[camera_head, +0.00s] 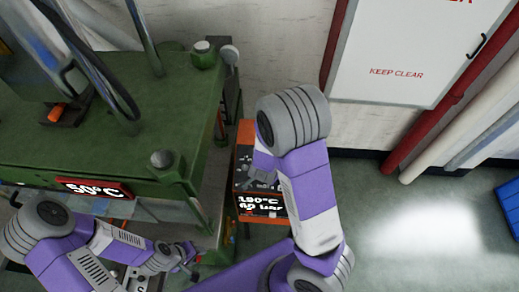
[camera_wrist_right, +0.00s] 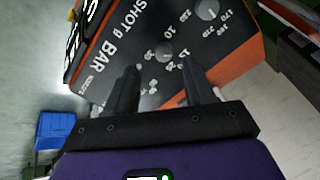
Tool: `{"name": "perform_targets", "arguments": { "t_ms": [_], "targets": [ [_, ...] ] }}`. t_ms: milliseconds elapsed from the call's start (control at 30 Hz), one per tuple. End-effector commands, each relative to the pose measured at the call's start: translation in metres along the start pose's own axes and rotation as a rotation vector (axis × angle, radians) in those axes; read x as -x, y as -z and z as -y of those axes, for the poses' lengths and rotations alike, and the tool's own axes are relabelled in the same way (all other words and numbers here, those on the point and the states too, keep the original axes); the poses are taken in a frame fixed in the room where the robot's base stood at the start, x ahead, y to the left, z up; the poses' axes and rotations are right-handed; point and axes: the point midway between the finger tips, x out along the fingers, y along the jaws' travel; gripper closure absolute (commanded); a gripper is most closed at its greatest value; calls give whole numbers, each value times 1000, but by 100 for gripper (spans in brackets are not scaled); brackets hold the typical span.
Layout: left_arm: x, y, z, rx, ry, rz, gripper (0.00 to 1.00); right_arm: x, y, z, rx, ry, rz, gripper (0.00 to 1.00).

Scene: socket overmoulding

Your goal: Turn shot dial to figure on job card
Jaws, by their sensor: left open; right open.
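The dark control panel (camera_wrist_right: 150,30) of the orange unit fills the upper right wrist view, marked "SHOT g" and "BAR". A small round dial (camera_wrist_right: 165,52) ringed by numbers lies just beyond my open right gripper (camera_wrist_right: 162,76), roughly between its fingertips. I see no contact, and cannot tell which label belongs to this dial or read its setting. In the head view my right gripper (camera_head: 263,178) is over the orange unit (camera_head: 244,150). My left gripper (camera_head: 187,258) is open and empty at the lower left. I cannot make out a job card.
A second grey dial (camera_wrist_right: 207,9) sits farther up the panel. The unit's display (camera_head: 262,205) reads 190°C and about 65 bar. The green machine (camera_head: 130,150) with a 50°C display (camera_head: 93,188) stands left. Floor (camera_head: 420,220) at right is clear, with a blue bin (camera_head: 510,205).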

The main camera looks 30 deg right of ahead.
Motion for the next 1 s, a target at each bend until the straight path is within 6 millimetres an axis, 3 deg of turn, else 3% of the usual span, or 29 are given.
{"name": "perform_targets", "arguments": {
  "t_ms": [133,533,933,1000],
  "targets": [
    [-1,0,1,1,0,2,57,-2,7,4,-45,5,-17,46],
    [-20,0,8,1,1,2,57,-62,7,3,-41,3,-17,46],
    [-21,0,8,1,0,1,57,-69,8,5,-39,6,-15,46],
    [-21,1,8,1,0,1,57,-69,8,4,-39,6,-15,57]
  ]
}}
